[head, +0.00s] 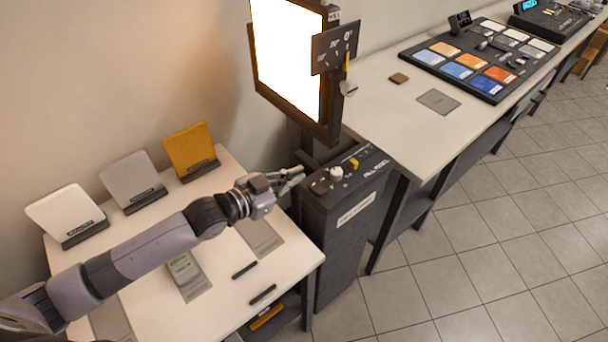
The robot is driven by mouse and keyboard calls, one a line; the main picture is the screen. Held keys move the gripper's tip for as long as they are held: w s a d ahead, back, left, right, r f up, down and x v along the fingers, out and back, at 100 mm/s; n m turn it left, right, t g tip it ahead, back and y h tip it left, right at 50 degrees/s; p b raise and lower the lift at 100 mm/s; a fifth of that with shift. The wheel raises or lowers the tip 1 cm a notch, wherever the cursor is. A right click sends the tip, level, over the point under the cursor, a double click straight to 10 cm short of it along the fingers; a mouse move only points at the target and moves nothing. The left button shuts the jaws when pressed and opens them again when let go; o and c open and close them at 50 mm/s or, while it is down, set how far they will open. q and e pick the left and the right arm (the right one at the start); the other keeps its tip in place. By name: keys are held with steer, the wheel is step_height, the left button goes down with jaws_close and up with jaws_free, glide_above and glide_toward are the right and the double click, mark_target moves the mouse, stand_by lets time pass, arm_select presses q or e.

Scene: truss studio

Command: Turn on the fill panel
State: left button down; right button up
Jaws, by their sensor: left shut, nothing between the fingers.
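A panel (288,58) in a dark frame glows bright white at the top centre. A dark plate with markings (334,47) and a small yellow lever (347,62) sits at its right edge. Below it stands a dark control box (345,215) with a white label on its front. A white knob (336,173) and a yellow switch (354,163) are on its top. My left gripper (301,176) is shut and empty, just left of the box top; I cannot tell if it touches the box. My right gripper is not in view.
A white table (215,237) below my left arm holds white, grey and yellow cards (191,150) on stands. A long counter (390,107) at the right carries a tray of coloured swatches (484,60). The tiled floor (480,240) at right is clear.

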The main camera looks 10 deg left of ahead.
arm_select(q)
steer(key=b+v, duration=0.1)
steer(key=v, duration=0.5)
steer(key=shift+s+a, duration=0.2)
steer(key=shift+a, duration=0.05)
steer(key=shift+r, duration=0.1)
